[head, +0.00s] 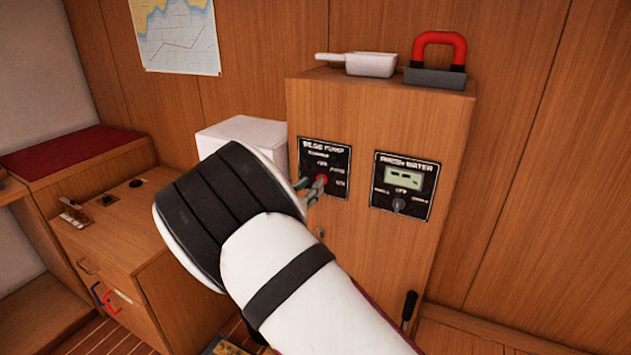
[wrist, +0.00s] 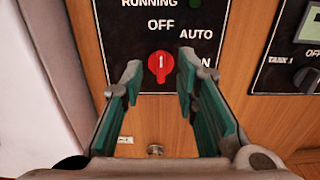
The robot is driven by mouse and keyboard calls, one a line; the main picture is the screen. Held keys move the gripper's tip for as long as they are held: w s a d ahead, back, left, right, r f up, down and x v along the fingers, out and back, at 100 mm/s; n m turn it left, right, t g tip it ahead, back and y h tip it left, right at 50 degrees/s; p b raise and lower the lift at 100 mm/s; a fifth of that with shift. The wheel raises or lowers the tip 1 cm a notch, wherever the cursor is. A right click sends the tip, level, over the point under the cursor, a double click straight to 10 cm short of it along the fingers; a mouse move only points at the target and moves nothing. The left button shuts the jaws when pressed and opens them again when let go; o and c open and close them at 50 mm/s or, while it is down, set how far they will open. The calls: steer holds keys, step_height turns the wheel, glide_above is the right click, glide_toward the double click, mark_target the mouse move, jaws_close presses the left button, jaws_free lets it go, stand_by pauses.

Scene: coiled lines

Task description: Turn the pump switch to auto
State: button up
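The bilge pump panel (head: 325,160) is a black plate on the front of the wooden cabinet. Its red switch knob (wrist: 160,67) shows in the wrist view, with its white mark pointing up, roughly toward OFF. AUTO is printed to the upper right and ON to the right, partly hidden by a finger. In the head view the knob (head: 321,180) is small beside my fingers. My gripper (wrist: 159,62) is open, with its green-padded fingers on the left and right of the knob and gaps visible on both sides. Its fingertips (head: 311,189) are close to the panel in the head view.
A fresh water panel (head: 404,185) with a grey knob is to the right on the same cabinet (head: 380,105). A white scoop (head: 370,64) and a red-handled block (head: 437,62) lie on top. A white box (head: 240,132) stands left, partly behind my arm.

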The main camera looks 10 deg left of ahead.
steer(key=shift+x, duration=1.95)
steer(key=shift+c, duration=0.5)
jaws_close()
